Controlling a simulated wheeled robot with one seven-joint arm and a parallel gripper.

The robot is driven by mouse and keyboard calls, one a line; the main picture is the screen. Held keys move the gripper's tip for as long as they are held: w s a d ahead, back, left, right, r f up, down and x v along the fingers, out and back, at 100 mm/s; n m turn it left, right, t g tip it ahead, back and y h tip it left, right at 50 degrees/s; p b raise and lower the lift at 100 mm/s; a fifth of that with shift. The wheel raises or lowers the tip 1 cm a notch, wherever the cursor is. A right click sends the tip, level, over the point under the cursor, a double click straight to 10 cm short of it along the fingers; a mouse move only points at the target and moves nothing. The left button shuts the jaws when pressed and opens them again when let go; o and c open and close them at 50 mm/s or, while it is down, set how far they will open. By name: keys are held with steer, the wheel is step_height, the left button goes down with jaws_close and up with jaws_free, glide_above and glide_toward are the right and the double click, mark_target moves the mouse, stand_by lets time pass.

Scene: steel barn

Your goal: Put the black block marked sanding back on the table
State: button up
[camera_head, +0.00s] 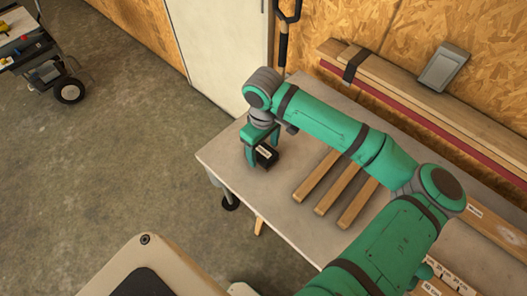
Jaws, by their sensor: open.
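A small black block (266,157) with a pale label on top sits at the left end of the table (221,159). It appears to rest on the tabletop. The label is too small to read. My gripper (259,156) is at the block, pointing down from the green arm, with its jaws open. One green finger shows at the left of the block and the other is behind or beside it. Part of the block is hidden by the gripper.
Several wooden strips (328,176) lie on the table right of the block. Long boards (430,105) run along the back wall, with a grey box (443,67) above. A shovel handle (284,40) stands behind the table. A wheeled cart (40,50) is far left; the concrete floor between is clear.

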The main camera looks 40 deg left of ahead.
mark_target(263, 152)
step_height(263, 152, up, 10)
stand_by(0.4)
stand_by(0.5)
